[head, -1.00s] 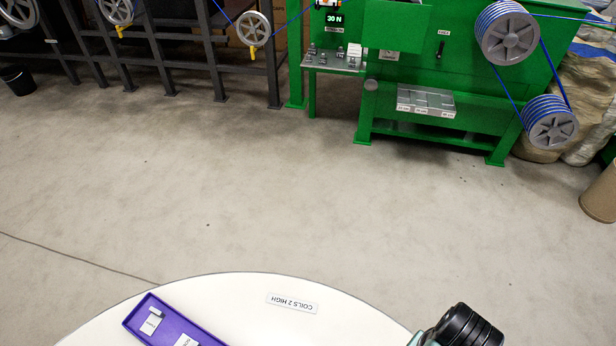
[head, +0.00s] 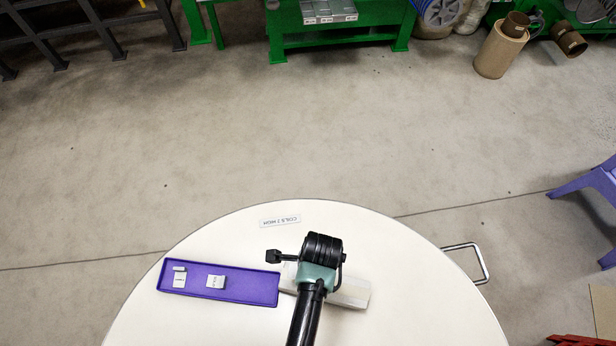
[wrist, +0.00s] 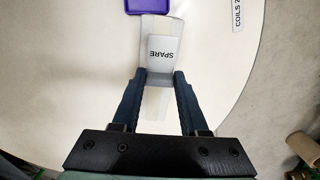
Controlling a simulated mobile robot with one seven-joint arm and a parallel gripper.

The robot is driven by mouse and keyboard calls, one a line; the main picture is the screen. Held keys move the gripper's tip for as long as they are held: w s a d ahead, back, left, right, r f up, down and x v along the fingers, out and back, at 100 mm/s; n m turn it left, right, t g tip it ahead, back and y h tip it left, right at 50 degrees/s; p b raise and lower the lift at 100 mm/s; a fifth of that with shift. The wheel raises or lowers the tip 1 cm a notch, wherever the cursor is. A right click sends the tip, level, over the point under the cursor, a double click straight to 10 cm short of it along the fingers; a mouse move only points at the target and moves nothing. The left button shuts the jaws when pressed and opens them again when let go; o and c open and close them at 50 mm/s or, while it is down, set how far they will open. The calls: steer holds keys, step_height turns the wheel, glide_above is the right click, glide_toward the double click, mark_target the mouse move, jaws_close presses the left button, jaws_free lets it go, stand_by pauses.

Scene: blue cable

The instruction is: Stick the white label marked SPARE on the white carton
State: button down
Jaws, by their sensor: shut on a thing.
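My gripper (wrist: 160,82) is shut on the grey tab of the white label marked SPARE (wrist: 165,50) in the wrist view. The label's text reads upside down there. The white carton (wrist: 157,108) lies below the label and between my fingers, its far end showing past the label. I cannot tell whether the label touches it. In the head view the carton (head: 352,292) lies on the table right of the purple tray, partly hidden under my arm. My fingertips and the held label are hidden there.
The purple tray (head: 240,298) holds two other labels on grey blocks. A COILS 2 HIGH label (head: 280,221) lies near the far edge of the round white table (head: 420,270). A metal handle (head: 483,265) sticks out at the table's right. The right tabletop is clear.

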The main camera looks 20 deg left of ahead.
steer(key=shift+s+f, duration=0.15)
steer(key=shift+f, duration=0.05)
step_height(320, 180, down, 5)
steer(key=b, duration=0.5)
steer(key=shift+f+b, duration=0.2)
steer(key=shift+b, duration=0.15)
steer(key=shift+f, duration=0.1)
steer(key=shift+a+f, duration=0.1)
steer(key=shift+f, duration=0.7)
stand_by(1.0)
steer(key=shift+s+f, duration=0.15)
stand_by(0.9)
steer(key=shift+c, duration=1)
jaws_free()
